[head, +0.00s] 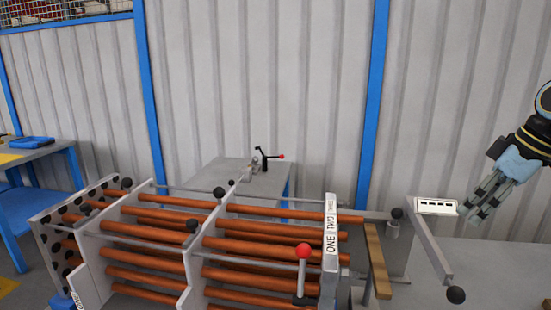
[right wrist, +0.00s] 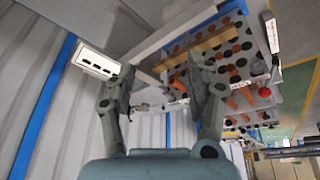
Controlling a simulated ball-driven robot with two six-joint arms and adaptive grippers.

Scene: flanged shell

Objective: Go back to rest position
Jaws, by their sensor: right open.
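My right gripper (head: 472,210) comes in from the right edge in the head view and points down to the left. Its two fingers are apart and empty in the right wrist view (right wrist: 162,75). Its tips are close to the right end of a white slotted plate (head: 436,206), which shows left of the fingers in the right wrist view (right wrist: 97,61); I cannot tell whether they touch. The flanged shell assembly with copper-coloured tubes (head: 262,240) stands left of the gripper. My left gripper is not in view.
A grey bar with a black knob (head: 456,295) stands below the gripper. A red-knobbed lever (head: 303,252) is on the tube assembly. A small table (head: 220,180) with a clamp (head: 265,159) stands behind. A blue-framed bench (head: 40,155) is at far left. A corrugated wall closes the back.

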